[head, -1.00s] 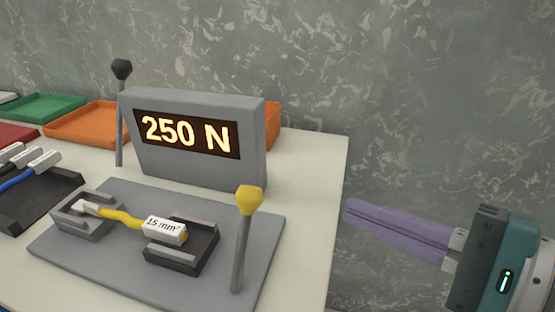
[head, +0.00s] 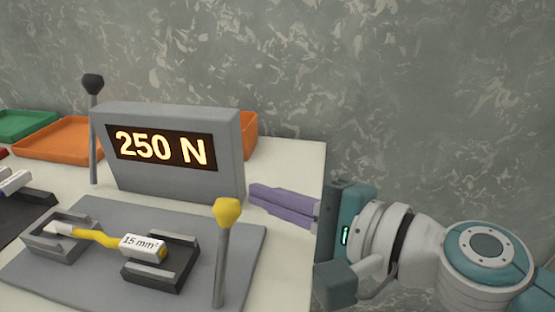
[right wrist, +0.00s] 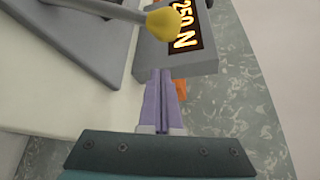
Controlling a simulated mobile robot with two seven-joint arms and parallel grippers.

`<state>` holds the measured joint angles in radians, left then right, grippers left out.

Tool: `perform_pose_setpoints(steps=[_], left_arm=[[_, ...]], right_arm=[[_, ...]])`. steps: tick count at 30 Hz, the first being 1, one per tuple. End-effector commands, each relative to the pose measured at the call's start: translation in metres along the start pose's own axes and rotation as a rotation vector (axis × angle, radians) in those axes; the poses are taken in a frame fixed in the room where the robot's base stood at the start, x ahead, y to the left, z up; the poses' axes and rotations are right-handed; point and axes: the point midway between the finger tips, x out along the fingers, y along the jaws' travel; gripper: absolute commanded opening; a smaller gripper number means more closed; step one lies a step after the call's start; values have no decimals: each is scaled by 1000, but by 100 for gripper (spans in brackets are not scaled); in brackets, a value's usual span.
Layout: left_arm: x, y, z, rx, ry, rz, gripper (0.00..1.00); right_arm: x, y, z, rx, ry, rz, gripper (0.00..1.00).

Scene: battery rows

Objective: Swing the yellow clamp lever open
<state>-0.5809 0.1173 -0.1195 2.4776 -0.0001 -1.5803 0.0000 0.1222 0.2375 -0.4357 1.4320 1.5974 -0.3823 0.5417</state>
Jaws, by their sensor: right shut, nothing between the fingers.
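The yellow clamp lever (head: 228,211) is a grey rod with a yellow knob, standing almost upright at the right part of the grey base plate (head: 85,293). Its knob also shows at the top of the right wrist view (right wrist: 163,22). My right gripper (head: 252,194) is shut and empty, its purple fingers over the table just right of and behind the knob, apart from it. In the right wrist view the shut fingers (right wrist: 161,75) point toward the display box. A yellow cable (head: 95,237) with a 15 mm² tag (head: 142,245) lies between two holders on the plate. My left gripper is not in view.
A grey display box (head: 180,186) reading 250 N stands behind the plate. A black-knobbed lever (head: 92,86) rises at its left. Orange (head: 62,140) and green (head: 22,124) trays sit at the back left. The table's right edge is close to my right gripper.

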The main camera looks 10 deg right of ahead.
Motion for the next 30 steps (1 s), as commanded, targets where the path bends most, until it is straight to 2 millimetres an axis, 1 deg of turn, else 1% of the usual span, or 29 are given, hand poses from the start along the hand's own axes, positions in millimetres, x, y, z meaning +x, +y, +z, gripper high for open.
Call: perform_pose_setpoints(steps=[1,4,8,21,30], left_arm=[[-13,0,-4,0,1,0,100],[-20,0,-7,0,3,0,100],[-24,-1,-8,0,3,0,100],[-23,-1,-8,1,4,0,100],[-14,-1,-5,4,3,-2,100]], right_arm=[[-6,-5,11,3,-1,4,0],[-10,-4,22,2,-1,4,0],[-13,-3,30,1,0,2,0],[-14,-1,32,-1,0,1,0],[-16,-2,36,-46,1,-26,0]])
